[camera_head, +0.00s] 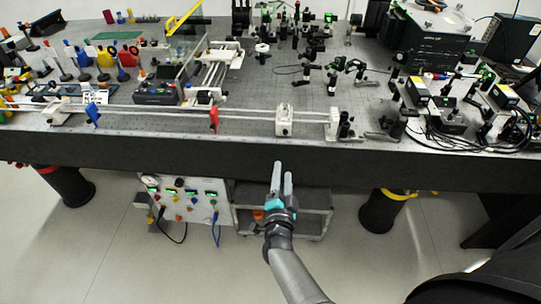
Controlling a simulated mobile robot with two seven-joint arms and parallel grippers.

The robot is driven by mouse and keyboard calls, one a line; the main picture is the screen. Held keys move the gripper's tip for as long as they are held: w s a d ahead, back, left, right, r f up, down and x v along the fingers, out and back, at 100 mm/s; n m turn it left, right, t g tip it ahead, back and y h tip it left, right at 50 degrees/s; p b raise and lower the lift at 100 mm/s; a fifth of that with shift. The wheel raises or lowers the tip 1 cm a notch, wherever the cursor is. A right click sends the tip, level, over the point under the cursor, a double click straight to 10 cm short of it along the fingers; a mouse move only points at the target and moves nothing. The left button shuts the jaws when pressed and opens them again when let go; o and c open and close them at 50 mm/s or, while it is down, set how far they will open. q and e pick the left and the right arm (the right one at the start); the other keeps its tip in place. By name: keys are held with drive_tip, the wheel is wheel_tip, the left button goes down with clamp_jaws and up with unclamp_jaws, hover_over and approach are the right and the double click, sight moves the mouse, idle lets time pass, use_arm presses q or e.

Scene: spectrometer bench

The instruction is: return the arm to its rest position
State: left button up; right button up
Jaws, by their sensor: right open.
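My right gripper (282,180) is in the lower middle of the head view, at the end of my grey arm, which comes in from the bottom. Its two grey fingers point up the picture, towards the front edge of the optical bench (245,128). A narrow gap shows between the fingers, with nothing held in it. The gripper overlaps the dark front side of the bench in the picture; I cannot tell how far apart they are. My left gripper is not in view.
A rail with a red holder (214,118) and a blue holder (93,115) runs along the bench front. Optics and cables crowd the right. Below stand a white control panel (180,192), a grey cart (315,213) and black bench legs (381,212). Floor at lower left is clear.

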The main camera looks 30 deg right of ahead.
drive_tip(key=s+a+f+n+g+y+b, duration=0.1)
drive_tip(key=s+a+f+n+y+b, duration=0.2)
drive_tip(key=f, duration=0.5)
drive_tip(key=s+a+f+n+g+y+b, duration=0.1)
drive_tip(key=s+a+f+n+g+y, duration=0.15)
drive_tip(key=s+f+n, duration=0.4)
drive_tip(key=s+a+f+n+g+y+b, duration=0.1)
drive_tip(key=s+a+f+n+y, duration=0.15)
drive_tip(key=f, duration=0.75)
drive_tip(key=s+f+n+g+b, duration=0.1)
drive_tip(key=s+f, duration=0.4)
drive_tip(key=s, duration=0.5)
drive_tip(key=s+d+f+n+g+b, duration=0.1)
drive_tip(key=s+f+n+g, duration=0.3)
drive_tip(key=s, duration=0.6)
drive_tip(key=s+f+n+g+y+b, duration=0.1)
drive_tip(key=s+f+n+g+b, duration=0.1)
drive_tip(key=s+f+g, duration=0.3)
drive_tip(key=s+f+b, duration=0.1)
drive_tip(key=s+f, duration=0.2)
drive_tip(key=s, duration=0.2)
drive_tip(key=shift+d+f+n, duration=0.25)
drive_tip(key=shift+d+n, duration=0.05)
drive_tip(key=shift+n, duration=0.1)
